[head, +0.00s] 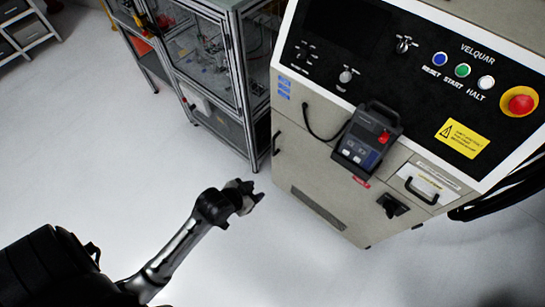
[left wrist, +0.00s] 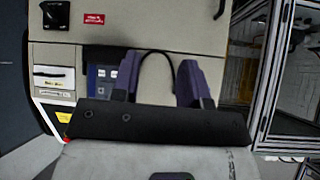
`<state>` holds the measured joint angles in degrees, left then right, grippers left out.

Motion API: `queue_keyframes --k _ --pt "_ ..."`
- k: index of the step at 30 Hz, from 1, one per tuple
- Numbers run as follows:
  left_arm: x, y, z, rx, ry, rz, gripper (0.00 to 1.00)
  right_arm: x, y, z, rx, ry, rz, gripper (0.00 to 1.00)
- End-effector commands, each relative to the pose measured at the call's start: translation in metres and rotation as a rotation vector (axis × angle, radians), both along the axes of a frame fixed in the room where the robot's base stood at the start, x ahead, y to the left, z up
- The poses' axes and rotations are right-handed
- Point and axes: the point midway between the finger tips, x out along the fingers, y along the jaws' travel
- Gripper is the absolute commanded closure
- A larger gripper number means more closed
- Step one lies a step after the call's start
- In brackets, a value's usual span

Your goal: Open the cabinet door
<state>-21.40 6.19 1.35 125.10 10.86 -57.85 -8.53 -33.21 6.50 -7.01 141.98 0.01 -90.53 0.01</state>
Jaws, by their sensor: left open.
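The beige cabinet (head: 300,165) stands right of centre in the head view, and its lower front door looks shut. A dark vertical door handle (head: 277,143) is near the door's left edge; it also shows at the top of the left wrist view (left wrist: 221,8). My left gripper (head: 258,192) is open and empty, in front of and apart from the cabinet, below and left of the handle in the picture. Its two fingers (left wrist: 160,82) stand apart in the left wrist view, facing the cabinet front. My right gripper is in neither view.
A handheld pendant (head: 366,140) with a cable hangs on the cabinet front. A black latch (head: 393,205) and a drawer handle (head: 421,191) stick out at right. A glass-walled frame enclosure (head: 205,60) stands close left of the cabinet. The floor in front is clear.

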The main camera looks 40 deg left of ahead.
Motion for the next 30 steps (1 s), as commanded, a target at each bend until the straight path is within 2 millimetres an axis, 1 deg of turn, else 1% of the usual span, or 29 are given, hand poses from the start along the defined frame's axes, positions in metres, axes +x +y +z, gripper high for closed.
queue_keyframes --k 1,5,6,8,9,11,12,14,15,18,21,24,27,30 --pt "0.012 0.005 -0.038 -0.005 -0.04 0.007 0.59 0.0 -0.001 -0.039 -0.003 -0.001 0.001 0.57" --pt "0.041 0.019 -0.082 -0.019 -0.152 0.029 0.59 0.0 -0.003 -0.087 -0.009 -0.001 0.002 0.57" --pt "0.05 0.023 -0.095 -0.021 -0.186 0.037 0.59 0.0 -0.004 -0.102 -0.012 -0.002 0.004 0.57" --pt "0.062 0.031 -0.114 -0.027 -0.239 0.051 0.59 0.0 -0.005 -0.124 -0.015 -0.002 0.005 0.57" --pt "0.07 0.036 -0.126 -0.027 -0.275 0.061 0.59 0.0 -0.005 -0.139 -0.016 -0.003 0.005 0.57" --pt "0.081 0.044 -0.144 -0.032 -0.326 0.079 0.59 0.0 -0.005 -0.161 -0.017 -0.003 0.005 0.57" --pt "0.089 0.05 -0.157 -0.033 -0.361 0.092 0.59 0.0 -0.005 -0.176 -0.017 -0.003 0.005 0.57" --pt "0.099 0.059 -0.174 -0.036 -0.413 0.111 0.59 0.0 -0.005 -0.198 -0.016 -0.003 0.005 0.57" --pt "0.106 0.065 -0.185 -0.036 -0.447 0.126 0.59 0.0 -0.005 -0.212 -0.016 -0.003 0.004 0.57" --pt "0.12 0.08 -0.211 -0.037 -0.527 0.164 0.59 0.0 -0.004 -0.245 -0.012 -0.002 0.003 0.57" --pt "0.132 0.095 -0.232 -0.035 -0.599 0.201 0.59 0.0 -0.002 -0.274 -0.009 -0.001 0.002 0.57" --pt "0.141 0.107 -0.249 -0.034 -0.659 0.237 0.59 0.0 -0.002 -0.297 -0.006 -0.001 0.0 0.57" --pt "0.147 0.117 -0.261 -0.03 -0.705 0.266 0.59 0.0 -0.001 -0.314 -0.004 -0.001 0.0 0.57" --pt "0.151 0.125 -0.269 -0.029 -0.739 0.289 0.59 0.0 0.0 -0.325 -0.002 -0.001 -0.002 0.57"
